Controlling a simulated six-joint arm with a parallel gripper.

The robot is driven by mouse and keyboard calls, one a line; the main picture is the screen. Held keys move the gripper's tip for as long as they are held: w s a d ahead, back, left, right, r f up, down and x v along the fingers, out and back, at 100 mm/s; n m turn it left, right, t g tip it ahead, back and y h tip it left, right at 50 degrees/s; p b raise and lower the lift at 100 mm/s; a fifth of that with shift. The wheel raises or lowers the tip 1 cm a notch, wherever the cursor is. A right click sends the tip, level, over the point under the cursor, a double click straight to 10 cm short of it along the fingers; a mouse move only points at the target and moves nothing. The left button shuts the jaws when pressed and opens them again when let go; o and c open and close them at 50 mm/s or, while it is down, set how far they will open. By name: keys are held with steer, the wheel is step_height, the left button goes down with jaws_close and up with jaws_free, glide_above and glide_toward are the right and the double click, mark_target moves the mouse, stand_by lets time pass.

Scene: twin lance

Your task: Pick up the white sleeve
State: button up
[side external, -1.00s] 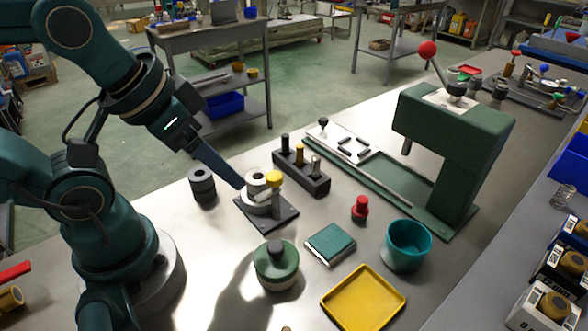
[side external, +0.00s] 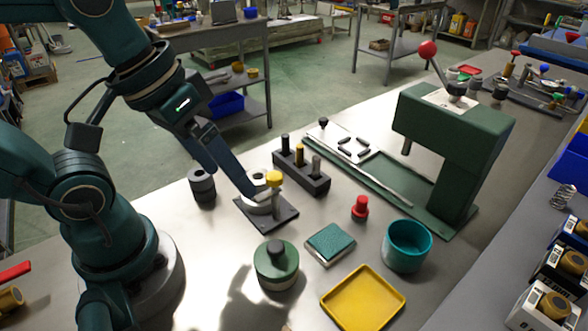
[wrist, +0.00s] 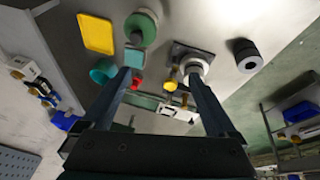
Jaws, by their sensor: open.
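The white sleeve (side external: 257,177) is a short pale ring with a dark hole, on a dark fixture plate (side external: 284,219). In the wrist view the sleeve (wrist: 197,66) is partly hidden by the tip of the right-hand finger. A yellow-topped clamp (side external: 273,178) stands beside it. My gripper (side external: 250,191) is open and empty. From the side its finger overlaps the sleeve's left edge; I cannot tell whether they touch. In the wrist view my gripper (wrist: 160,76) has its fingers wide apart, and the sleeve is not centred between them.
A dark grey ring stack (side external: 202,186) stands left of the fixture. A black block with pegs (side external: 302,178) is close behind it. A green pot (side external: 275,266), teal box (side external: 330,244), red knob (side external: 360,207), teal cup (side external: 407,248) and yellow tray (side external: 363,299) stand nearby. A green press (side external: 450,145) is at right.

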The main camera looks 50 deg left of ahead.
mark_target(248, 173)
steer(key=w+a+f+n+h, duration=0.2)
steer(key=w+a+n+h, duration=0.1)
steer(key=n, duration=0.2)
steer(key=w+a+f+n+g+h, duration=0.1)
steer(key=w+a+f+n+h, duration=0.2)
steer(key=n+h, duration=0.1)
steer(key=w+a+f+n+g+h, duration=0.1)
steer(key=w+a+f+n+h, duration=0.1)
steer(key=n, duration=0.5)
steer(key=shift+w+a+f+h, duration=0.35)
steer(key=shift+w+a+h, duration=0.35)
steer(key=shift+w, duration=0.05)
steer(key=a+f+n, duration=0.1)
steer(key=s+a+f+n+t+h, duration=0.1)
steer(key=a+f+n, duration=0.1)
steer(key=shift+f, duration=0.2)
steer(key=shift+s+a+f+n+t, duration=0.15)
steer(key=shift+f+n+t, duration=0.1)
steer(key=shift+n+t, duration=0.15)
steer(key=shift+x, duration=2.45)
jaws_close()
steer(key=shift+r, duration=0.15)
